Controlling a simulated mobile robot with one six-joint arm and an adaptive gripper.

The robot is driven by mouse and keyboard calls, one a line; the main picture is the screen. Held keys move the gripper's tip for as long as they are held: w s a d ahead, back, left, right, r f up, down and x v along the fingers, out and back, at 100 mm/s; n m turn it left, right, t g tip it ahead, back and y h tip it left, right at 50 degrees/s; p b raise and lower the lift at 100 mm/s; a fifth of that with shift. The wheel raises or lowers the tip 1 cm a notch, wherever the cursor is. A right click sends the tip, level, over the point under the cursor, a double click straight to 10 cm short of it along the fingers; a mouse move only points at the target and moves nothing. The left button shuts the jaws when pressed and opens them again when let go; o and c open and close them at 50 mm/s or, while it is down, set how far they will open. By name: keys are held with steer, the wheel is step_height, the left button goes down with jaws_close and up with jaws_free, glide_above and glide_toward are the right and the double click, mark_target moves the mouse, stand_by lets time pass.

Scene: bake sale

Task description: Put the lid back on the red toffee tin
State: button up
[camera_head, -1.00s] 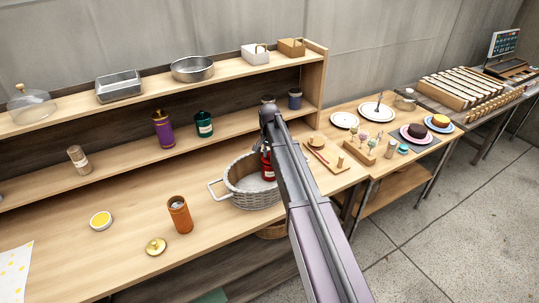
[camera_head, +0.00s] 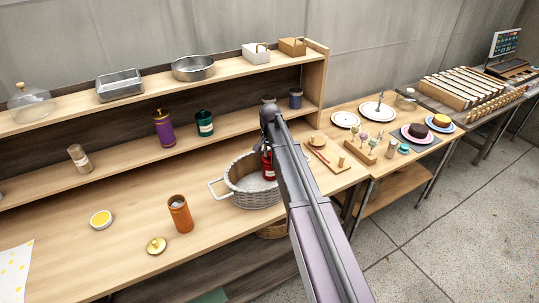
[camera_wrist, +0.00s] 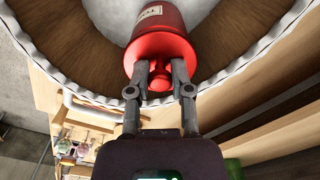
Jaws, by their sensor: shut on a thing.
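The red toffee tin (camera_head: 268,166) stands in the wicker basket (camera_head: 234,196), partly hidden by my arm in the head view. In the wrist view the tin (camera_wrist: 157,18) shows its red wall and part of a pale label. Its red lid (camera_wrist: 158,52) is at the tin's end facing me, with a round red knob. My gripper (camera_wrist: 160,74) is shut on the lid's knob, one finger on each side. The lid looks in line with the tin, but I cannot tell whether it is fully seated.
An open orange canister (camera_head: 180,214) stands left of the basket. A gold lid (camera_head: 156,245) lies on the table in front of it. Purple (camera_head: 163,128) and green (camera_head: 204,123) canisters stand on the shelf behind.

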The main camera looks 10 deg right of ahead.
stand_by(0.3)
steer(key=o, duration=0.9)
steer(key=o, duration=0.5)
steer(key=shift+c, duration=0.2)
steer(key=shift+r, duration=0.1)
steer(key=shift+d+r+p, duration=0.1)
steer(key=shift+r+p, duration=3.35)
steer(key=shift+p, duration=0.1)
jaws_close()
